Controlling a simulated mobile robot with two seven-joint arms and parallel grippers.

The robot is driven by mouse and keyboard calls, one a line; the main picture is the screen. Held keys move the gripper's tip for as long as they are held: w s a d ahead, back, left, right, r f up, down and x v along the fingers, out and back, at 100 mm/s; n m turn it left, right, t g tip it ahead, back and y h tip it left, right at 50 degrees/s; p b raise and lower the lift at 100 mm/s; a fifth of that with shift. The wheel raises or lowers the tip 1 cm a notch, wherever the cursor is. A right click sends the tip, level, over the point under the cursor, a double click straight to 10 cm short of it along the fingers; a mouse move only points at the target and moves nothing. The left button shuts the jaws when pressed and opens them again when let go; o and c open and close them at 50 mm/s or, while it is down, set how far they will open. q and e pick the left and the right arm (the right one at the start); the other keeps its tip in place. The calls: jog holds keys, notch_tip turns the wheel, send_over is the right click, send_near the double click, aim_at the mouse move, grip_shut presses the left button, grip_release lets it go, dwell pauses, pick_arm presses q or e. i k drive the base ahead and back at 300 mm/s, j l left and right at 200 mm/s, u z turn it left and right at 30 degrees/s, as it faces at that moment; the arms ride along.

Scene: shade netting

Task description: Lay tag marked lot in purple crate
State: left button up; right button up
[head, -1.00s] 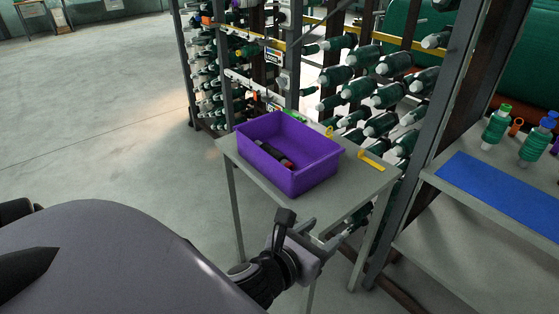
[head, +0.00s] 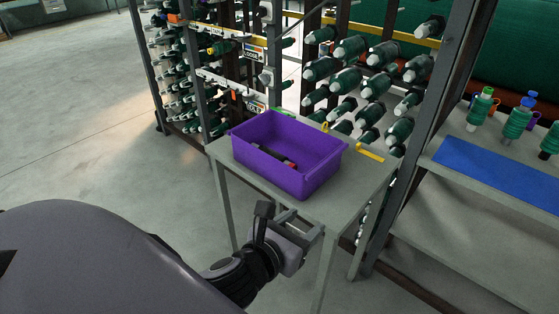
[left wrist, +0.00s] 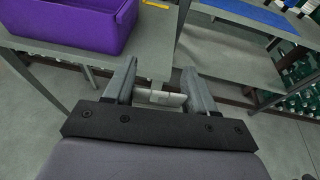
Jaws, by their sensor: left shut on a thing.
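The purple crate (head: 318,178) stands on a small grey table, with a dark, red-banded tool-like object (head: 275,157) lying inside it. Its corner also shows at upper left in the left wrist view (left wrist: 70,28). My left gripper (head: 311,232) is in front of the table, low and outside the crate. In the left wrist view its fingers (left wrist: 160,96) are shut on a small whitish piece, which looks like the tag (left wrist: 168,98). Its marking cannot be read. My right gripper is not in view.
The small table (head: 345,190) bears a yellow bracket (head: 369,154) right of the crate. A rack of green bobbins (head: 350,75) stands close behind. To the right, a shelf carries a blue mat (head: 500,172) and several bobbins. Open floor (head: 70,140) lies to the left.

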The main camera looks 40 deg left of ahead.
aim_at(309, 167)
jog(key=j+z, duration=0.15)
jog(key=j, duration=0.5)
jog(key=k+j+z, duration=0.1)
jog(key=j, duration=0.55)
jog(key=j+z, duration=0.15)
jog(key=j, duration=0.5)
jog(key=k+j+z, duration=0.15)
jog(key=j, duration=0.5)
jog(key=i+j, duration=0.1)
jog(key=j, duration=0.3)
jog(key=i+j+z, duration=0.1)
jog(key=j, duration=0.25)
jog(key=i+j, duration=0.15)
jog(key=j, duration=0.25)
jog(key=i+j+z, duration=0.1)
jog(key=j, duration=0.3)
